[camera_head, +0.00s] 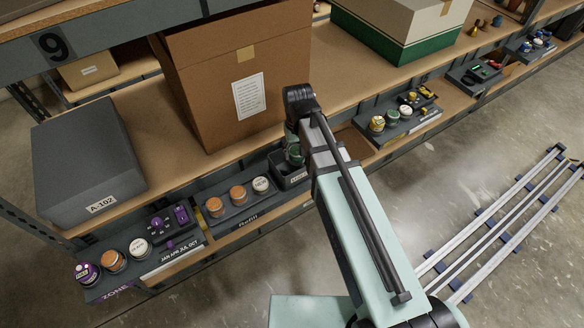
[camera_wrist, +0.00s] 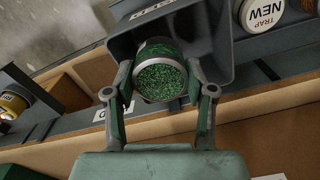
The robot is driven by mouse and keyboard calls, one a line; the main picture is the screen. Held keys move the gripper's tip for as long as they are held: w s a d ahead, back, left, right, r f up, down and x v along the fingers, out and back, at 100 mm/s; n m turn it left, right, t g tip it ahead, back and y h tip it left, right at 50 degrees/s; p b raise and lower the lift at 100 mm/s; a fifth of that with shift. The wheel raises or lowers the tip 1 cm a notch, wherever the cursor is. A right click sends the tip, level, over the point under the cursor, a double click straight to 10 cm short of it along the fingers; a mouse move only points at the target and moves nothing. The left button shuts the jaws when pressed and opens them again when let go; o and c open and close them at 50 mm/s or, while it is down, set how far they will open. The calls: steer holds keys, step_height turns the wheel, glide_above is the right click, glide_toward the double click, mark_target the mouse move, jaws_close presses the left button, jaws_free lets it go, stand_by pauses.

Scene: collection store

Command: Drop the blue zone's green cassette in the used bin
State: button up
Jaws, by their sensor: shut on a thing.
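My gripper (camera_wrist: 160,92) is shut on the green cassette (camera_wrist: 160,78), a round jar with green granules and a pale rim, with one finger on each side. The dark grey bin (camera_wrist: 221,45) is behind the cassette in the wrist view, and the cassette overlaps its opening. I cannot tell how far it is above or inside the bin. In the head view, the bin (camera_head: 291,182) stands on the front ledge, and the green cassette (camera_head: 295,153) shows at its back beside my arm. The bin's label is too small to read surely.
Left of the bin, a refill tray (camera_head: 239,207) holds orange and white jars. A purple zone tray (camera_head: 100,289) is at the lower left. Another tray (camera_head: 377,138) with yellow and white jars lies to the right. A large cardboard box (camera_head: 235,70) stands on the shelf behind.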

steer(key=o, duration=1.3)
steer(key=shift+r, duration=0.15)
step_height(320, 180, up, 12)
steer(key=shift+f, duration=0.1)
